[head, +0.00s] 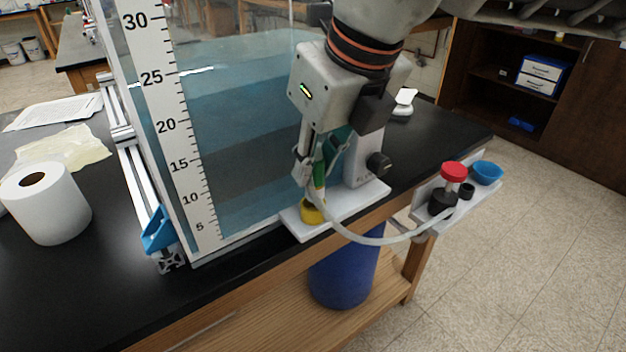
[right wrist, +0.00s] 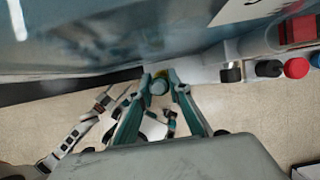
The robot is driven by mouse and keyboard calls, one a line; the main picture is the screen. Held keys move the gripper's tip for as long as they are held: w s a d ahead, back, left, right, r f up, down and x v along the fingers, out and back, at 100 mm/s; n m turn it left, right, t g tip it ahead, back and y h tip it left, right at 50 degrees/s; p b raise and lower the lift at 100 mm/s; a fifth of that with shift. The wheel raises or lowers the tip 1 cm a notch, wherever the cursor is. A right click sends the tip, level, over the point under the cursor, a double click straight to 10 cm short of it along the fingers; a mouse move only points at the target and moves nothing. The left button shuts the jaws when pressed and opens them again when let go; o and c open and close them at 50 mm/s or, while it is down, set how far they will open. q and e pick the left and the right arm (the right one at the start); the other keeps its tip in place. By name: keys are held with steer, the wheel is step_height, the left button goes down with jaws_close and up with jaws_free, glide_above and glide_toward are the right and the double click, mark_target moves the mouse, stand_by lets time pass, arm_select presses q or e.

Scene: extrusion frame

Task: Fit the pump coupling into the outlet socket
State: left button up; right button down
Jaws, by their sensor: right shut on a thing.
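The pump coupling (head: 319,183), a slim green piece with a pale hose, is upright between the fingertips of my right gripper (head: 316,165), which is shut on it. Its round end (right wrist: 159,87) shows between the teal fingers (right wrist: 160,80) in the right wrist view. The yellow outlet socket (head: 312,213) sits on a white plate (head: 345,207) at the tank's front right corner. The coupling's lower end is directly over or at the socket. I cannot tell whether it has entered. My left gripper is out of view.
The water tank (head: 245,130) with its scale stands just left of the gripper. A grey pump housing (head: 362,165) stands close behind the gripper.

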mark_target(313, 183)
steer(key=shift+w+a, duration=0.15)
steer(key=shift+w, duration=0.05)
step_height(313, 183, down, 4)
steer(key=shift+r+b, duration=0.2)
steer(key=shift+b, duration=0.2)
steer(key=shift+w, duration=0.1)
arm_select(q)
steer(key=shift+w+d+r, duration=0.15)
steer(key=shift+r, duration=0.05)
arm_select(e)
steer(key=shift+r, duration=0.1)
steer(key=c, duration=1.9)
jaws_free()
steer(key=shift+f, duration=0.25)
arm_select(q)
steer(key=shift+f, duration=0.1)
arm_select(e)
steer(key=shift+r, duration=0.1)
